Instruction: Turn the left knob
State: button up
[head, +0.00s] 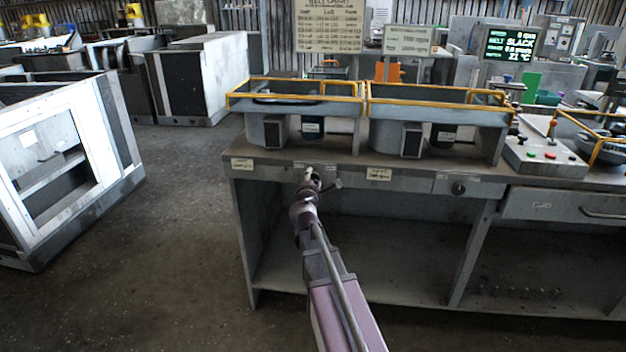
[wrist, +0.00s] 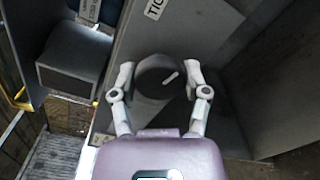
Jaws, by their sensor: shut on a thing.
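The left knob (wrist: 152,76) is a dark round knob with a short white pointer line, on the grey front panel of the bench. In the wrist view the pointer slants up to the right. My gripper (wrist: 160,80) has one finger on each side of the knob and is shut on it. In the head view my gripper (head: 311,180) is at the bench front, below the left belt unit, and covers the left knob. A second dark knob (head: 458,188) sits farther right on the same front panel.
The bench (head: 405,184) carries two yellow-railed units (head: 295,97) and a control box (head: 540,156) with coloured buttons at the right. A drawer (head: 560,206) is at the right. A screen (head: 510,43) reads "BELT SLACK". Open floor (head: 180,210) lies to the left.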

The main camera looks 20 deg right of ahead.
jog(key=shift+w+d+m, duration=0.1)
jog(key=shift+m, duration=1.6)
jog(key=o, duration=1.1)
jog(key=shift+o, duration=0.2)
jog(key=v, duration=1.2)
jog(key=shift+f, duration=0.1)
